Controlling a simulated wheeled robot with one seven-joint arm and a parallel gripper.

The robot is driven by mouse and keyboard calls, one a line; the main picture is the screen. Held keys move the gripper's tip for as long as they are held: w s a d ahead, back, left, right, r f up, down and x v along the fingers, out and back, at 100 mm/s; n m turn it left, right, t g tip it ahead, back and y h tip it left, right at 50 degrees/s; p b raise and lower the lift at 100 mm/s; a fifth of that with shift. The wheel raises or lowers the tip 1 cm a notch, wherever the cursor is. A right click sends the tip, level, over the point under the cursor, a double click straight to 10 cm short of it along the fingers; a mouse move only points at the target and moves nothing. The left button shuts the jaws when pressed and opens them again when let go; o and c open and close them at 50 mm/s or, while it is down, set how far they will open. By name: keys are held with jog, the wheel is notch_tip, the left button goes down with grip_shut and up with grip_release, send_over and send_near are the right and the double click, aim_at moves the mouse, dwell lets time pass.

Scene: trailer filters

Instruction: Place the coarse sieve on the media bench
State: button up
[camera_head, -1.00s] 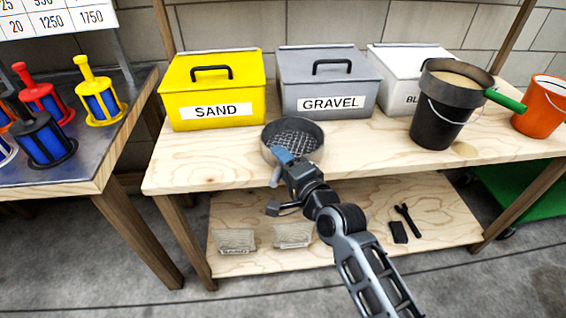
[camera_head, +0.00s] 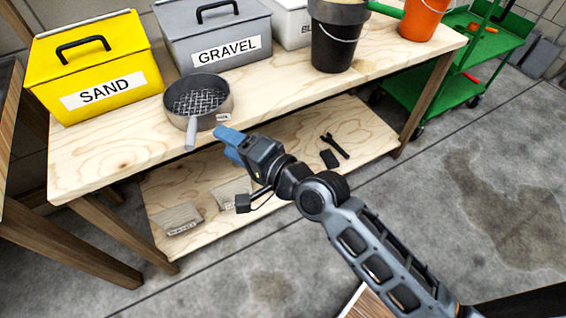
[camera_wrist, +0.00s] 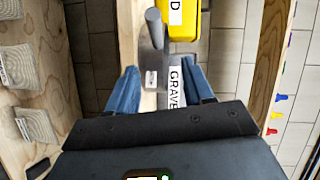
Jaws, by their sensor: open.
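The coarse sieve, a round grey pan with wide wire mesh (camera_head: 200,103), sits upright on the wooden bench (camera_head: 110,160), in front of the gravel box. Its grey handle (camera_head: 191,133) juts toward the bench's front edge. My gripper (camera_head: 228,142), with blue fingers, is open and empty beside the sieve's near right side, apart from the handle. In the wrist view the sieve's wall and small label (camera_wrist: 150,78) show beyond and between the spread fingers, with its handle (camera_wrist: 153,28) further up.
A yellow sand box (camera_head: 95,70), a grey gravel box (camera_head: 215,45) and a white box (camera_head: 292,22) stand behind. A black bucket (camera_head: 332,45) and an orange bucket (camera_head: 425,18) are to the right. A lower shelf (camera_head: 290,150) holds small items. A green cart (camera_head: 480,60) is beyond.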

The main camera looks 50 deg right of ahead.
jog(key=s+f+n+h, duration=0.1)
jog(key=s+f+n, duration=0.2)
jog(key=s, duration=0.8)
jog(key=s+r+n, duration=0.2)
jog(key=s+n, duration=0.2)
jog(key=s, duration=0.3)
jog(key=s+r+n+g, duration=0.1)
jog(key=s+r+n, duration=0.2)
jog(key=s, duration=0.5)
jog(key=s+r+n, duration=0.3)
jog(key=s+n, duration=0.2)
jog(key=s, duration=0.3)
jog(key=shift+a+n+g, duration=0.3)
jog(key=shift+a+g, duration=0.05)
jog(key=shift+g, duration=0.05)
